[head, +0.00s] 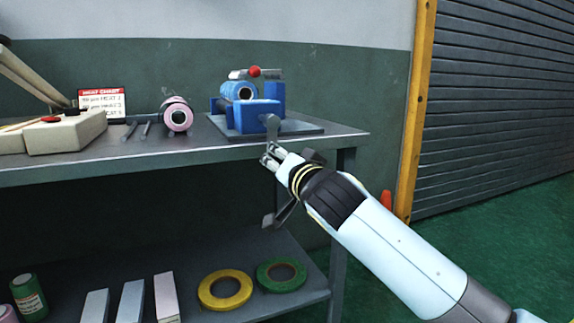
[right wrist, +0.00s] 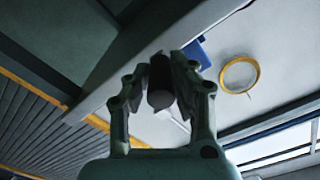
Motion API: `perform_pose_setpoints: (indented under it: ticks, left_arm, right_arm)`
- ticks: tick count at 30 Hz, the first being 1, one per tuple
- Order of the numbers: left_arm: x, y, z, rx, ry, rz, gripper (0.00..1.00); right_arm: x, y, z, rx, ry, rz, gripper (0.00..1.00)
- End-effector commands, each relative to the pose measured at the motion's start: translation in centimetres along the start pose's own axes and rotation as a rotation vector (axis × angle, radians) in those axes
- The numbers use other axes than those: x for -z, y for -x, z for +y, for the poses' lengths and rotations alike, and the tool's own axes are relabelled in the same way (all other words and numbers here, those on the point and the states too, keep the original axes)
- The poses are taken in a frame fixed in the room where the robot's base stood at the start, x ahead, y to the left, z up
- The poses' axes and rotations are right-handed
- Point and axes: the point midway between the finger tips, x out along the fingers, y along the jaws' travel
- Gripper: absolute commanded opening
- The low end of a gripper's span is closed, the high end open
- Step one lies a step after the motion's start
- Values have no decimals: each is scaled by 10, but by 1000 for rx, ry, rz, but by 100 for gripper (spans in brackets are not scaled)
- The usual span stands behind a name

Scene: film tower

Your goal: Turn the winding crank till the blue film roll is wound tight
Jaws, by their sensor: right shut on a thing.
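The blue film roll (head: 238,91) sits in a blue winder stand (head: 252,118) near the right end of the bench. A bar with a red knob (head: 255,71) lies across above the roll. The grey winding crank (head: 272,125) hangs at the front of the stand, pointing down past the bench edge. My right gripper (head: 270,157) is at its lower end. In the right wrist view my right gripper (right wrist: 163,75) is shut around the dark crank handle (right wrist: 160,88). How tight the film is wound cannot be told. My left gripper is not in view.
A pink roll (head: 177,115), a heat chart (head: 102,105) and a beige sealer (head: 68,132) stand left on the bench. The lower shelf holds yellow tape (head: 203,294), green tape (head: 262,282) and boxes. A bench leg (head: 343,200) stands behind my right arm.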

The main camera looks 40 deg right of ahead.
Motion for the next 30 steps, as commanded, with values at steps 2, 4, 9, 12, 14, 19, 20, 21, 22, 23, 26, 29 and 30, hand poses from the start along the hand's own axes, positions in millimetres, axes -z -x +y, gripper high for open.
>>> perform_pose_setpoints:
  ticks: [2,4,9,12,14,19,20,21,22,23,26,29,30]
  left_arm:
    - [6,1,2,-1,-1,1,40]
    - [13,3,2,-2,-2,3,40]
    - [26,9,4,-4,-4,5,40]
    - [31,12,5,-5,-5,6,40]
    - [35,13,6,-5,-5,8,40]
    - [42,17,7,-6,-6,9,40]
    - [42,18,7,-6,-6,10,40]
    - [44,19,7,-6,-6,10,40]
    - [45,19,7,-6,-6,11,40]
    - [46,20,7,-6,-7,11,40]
    - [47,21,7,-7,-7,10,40]
    - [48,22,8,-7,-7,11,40]
    - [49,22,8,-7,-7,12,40]
  right_arm:
    - [-4,0,-4,2,-75,1,0]
    - [-6,0,-9,2,-141,1,0]
    - [-9,0,-19,2,-302,2,0]
    - [-10,0,-26,3,-397,2,0]
    - [-11,0,-30,3,-454,2,0]
    - [-11,0,-41,3,-615,2,0]
    - [-11,0,-43,4,-643,2,0]
    - [-11,0,-46,4,-680,2,0]
    - [-10,0,-48,4,-707,2,0]
    - [-10,0,-50,3,-735,2,0]
    - [-9,0,-55,3,-818,2,0]
    - [-8,0,-60,4,-894,2,0]
    - [-7,0,-62,4,-921,2,0]
